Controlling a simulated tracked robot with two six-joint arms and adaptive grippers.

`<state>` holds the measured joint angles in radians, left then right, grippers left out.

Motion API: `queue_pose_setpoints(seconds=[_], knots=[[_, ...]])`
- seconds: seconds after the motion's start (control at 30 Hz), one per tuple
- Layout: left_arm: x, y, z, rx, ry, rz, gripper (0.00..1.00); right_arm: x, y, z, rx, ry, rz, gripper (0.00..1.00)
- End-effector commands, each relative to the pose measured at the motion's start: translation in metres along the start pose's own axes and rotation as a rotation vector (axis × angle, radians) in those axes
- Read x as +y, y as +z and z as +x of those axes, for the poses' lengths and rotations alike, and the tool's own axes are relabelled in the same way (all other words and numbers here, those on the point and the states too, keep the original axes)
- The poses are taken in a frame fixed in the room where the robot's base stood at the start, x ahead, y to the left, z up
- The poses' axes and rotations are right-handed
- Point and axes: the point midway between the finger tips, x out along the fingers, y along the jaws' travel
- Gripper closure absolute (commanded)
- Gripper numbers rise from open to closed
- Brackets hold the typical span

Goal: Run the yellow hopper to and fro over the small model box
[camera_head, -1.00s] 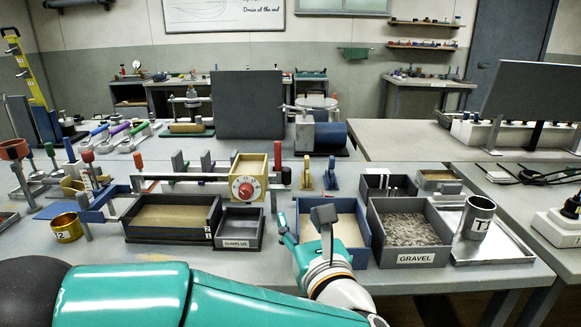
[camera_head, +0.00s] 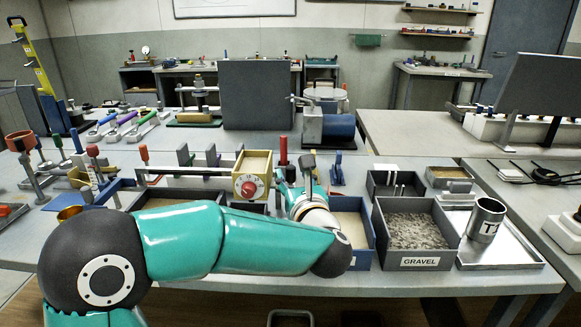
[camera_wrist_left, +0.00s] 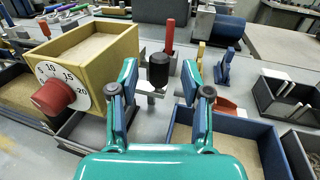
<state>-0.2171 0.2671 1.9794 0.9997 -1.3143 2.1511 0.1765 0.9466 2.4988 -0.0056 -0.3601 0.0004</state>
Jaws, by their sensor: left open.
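The yellow hopper (camera_head: 252,174), a sand-filled box with a red dial knob, sits on a rail above the bench. It is large at the left of the left wrist view (camera_wrist_left: 108,55). A dark sand-filled box (camera_head: 178,191), which looks like the model box, lies under the rail to the hopper's left, its front hidden by my left arm. A black knob (camera_wrist_left: 158,70) stands at the hopper's right. My left gripper (camera_wrist_left: 160,82) is open, its fingers to either side of the knob in the picture; contact is not visible. Its fingers are unclear in the head view (camera_head: 308,172). My right gripper is out of view.
A blue-walled sand box (camera_head: 366,235) and a grey gravel box (camera_head: 420,262) stand to the right of my left wrist. A metal cup (camera_head: 487,220) stands on a tray. A red post (camera_wrist_left: 169,36) rises behind the knob.

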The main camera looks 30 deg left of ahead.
Motion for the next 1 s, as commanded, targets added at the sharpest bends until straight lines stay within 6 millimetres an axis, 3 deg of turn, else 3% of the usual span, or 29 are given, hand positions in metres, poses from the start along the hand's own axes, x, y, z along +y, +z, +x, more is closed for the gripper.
queue_pose_setpoints(seconds=[0.2, 0.57, 0.6, 0.87, 1.0], knots=[[0.001, 0.000, 0.026, 0.001, 0.002, 0.000, 0.52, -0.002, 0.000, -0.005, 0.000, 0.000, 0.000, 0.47], [0.001, 0.000, 0.031, 0.000, 0.000, 0.001, 0.52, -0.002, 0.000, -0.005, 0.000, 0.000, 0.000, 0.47], [0.001, 0.000, 0.031, 0.000, 0.001, 0.000, 0.54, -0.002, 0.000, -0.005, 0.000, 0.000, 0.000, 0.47], [0.001, 0.000, 0.031, 0.000, 0.001, 0.000, 0.97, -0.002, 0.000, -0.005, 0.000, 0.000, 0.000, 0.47], [0.001, 0.000, 0.031, 0.000, 0.001, 0.000, 1.00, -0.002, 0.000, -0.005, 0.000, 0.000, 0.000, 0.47]])
